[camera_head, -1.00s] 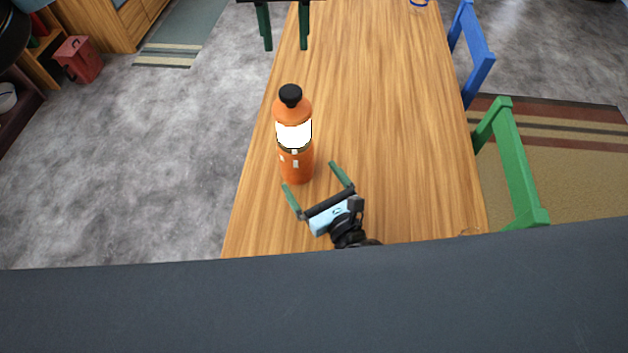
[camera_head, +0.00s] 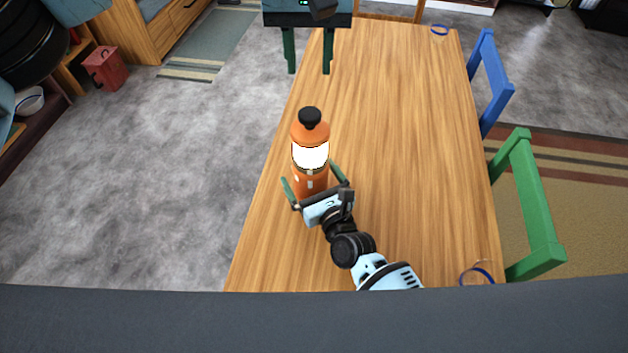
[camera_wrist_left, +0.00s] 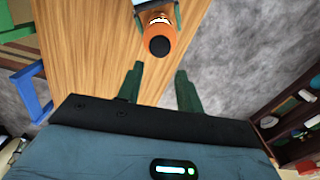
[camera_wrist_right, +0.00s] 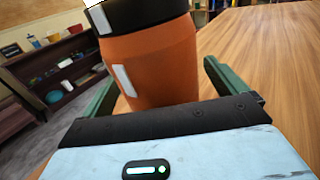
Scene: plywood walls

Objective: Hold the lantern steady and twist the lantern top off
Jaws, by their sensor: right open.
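The orange lantern (camera_head: 311,133) stands upright near the table's left edge, with a black cap (camera_head: 310,117) and a bright white band. My right gripper (camera_head: 309,175) is open, with its green fingers on either side of the lantern's lower body. In the right wrist view, the orange lantern base (camera_wrist_right: 152,65) sits between the fingers; contact is unclear. My left gripper (camera_head: 308,66) is open and empty at the top of the head view. The left wrist view looks down on the black cap (camera_wrist_left: 159,46), beyond the fingertips.
The wooden table (camera_head: 400,130) is mostly clear. Blue-rimmed glasses stand at its far end (camera_head: 439,31) and near right edge (camera_head: 477,273). A blue chair (camera_head: 488,85) and a green chair (camera_head: 530,205) line the right side. Open floor lies left.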

